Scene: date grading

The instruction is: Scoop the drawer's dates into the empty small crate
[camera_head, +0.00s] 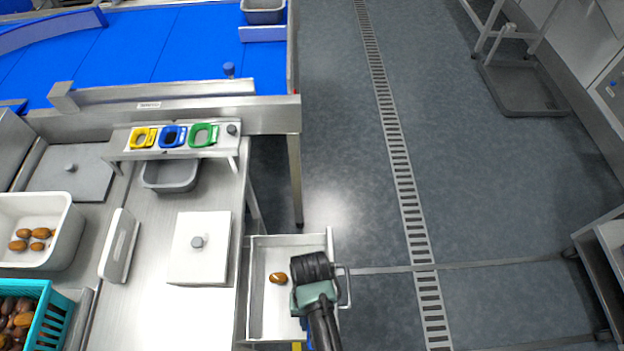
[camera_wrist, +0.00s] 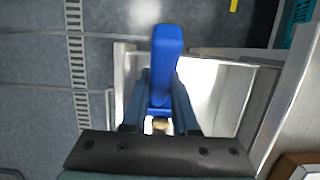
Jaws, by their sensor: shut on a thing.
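The drawer (camera_head: 256,318) is pulled out at the right edge of the bench. A brown date (camera_head: 278,278) lies on its white floor, left of my gripper. My gripper (camera_head: 308,322) is over the drawer, shut on a blue tool, which shows as a long rounded blue bar between the fingers in the wrist view (camera_wrist: 164,65). The tool's far end is not clear. In the wrist view a small tan thing (camera_wrist: 160,124) shows between the fingers. A small grey crate (camera_head: 170,186) sits under the rack on the bench; the part of its inside that shows looks empty.
A rack (camera_head: 190,152) carries yellow, blue and green pieces. A white crate (camera_head: 62,240) and a teal basket (camera_head: 60,312) hold dates at left. The floor right of the drawer is clear.

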